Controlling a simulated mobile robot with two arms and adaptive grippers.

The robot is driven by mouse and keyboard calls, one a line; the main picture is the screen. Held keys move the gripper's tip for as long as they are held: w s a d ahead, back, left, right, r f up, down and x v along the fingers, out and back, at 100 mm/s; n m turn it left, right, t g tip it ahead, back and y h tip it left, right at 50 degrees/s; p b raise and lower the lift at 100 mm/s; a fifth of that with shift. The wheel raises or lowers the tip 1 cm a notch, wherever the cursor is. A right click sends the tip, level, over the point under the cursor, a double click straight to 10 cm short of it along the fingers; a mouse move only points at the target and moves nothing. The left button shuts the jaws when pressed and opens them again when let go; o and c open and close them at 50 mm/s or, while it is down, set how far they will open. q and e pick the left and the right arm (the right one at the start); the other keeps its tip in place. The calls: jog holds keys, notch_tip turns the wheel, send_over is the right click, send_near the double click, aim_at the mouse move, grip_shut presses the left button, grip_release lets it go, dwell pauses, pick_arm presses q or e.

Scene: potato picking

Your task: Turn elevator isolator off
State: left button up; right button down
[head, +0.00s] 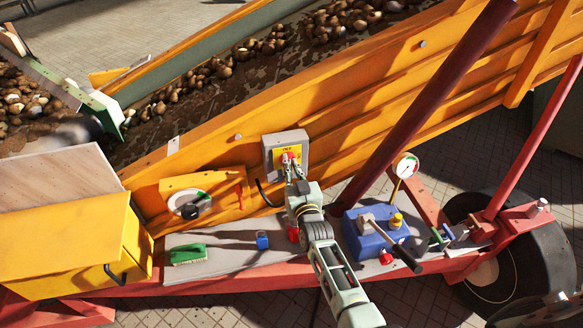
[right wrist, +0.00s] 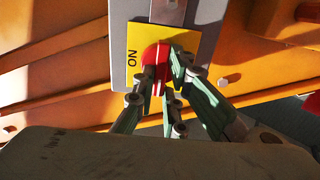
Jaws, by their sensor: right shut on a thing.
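The elevator isolator (head: 301,140) is a grey box on the orange side of the elevator, with a yellow plate and a red knob. In the right wrist view its yellow plate (right wrist: 133,43) reads ON, turned sideways, left of the red knob (right wrist: 150,55). A pale line runs along the knob, nearly upright in that view. My right gripper (head: 290,161) reaches up to the box, and its fingers (right wrist: 160,84) are closed around the knob. The fingers hide part of the knob and plate. My left gripper is not in view.
Below the isolator a grey shelf holds a green brush (head: 188,254), a small blue item (head: 262,240) and a blue box (head: 372,236) with a lever. A yellow box (head: 70,245) stands left. A dark red post (head: 430,95) slants up at right. Potatoes lie on the elevator belt.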

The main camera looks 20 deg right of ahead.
jog(key=shift+f, duration=0.15)
jog(key=c, duration=1.8)
grip_release()
jog(key=s, duration=1.2)
jog(key=shift+a, duration=0.25)
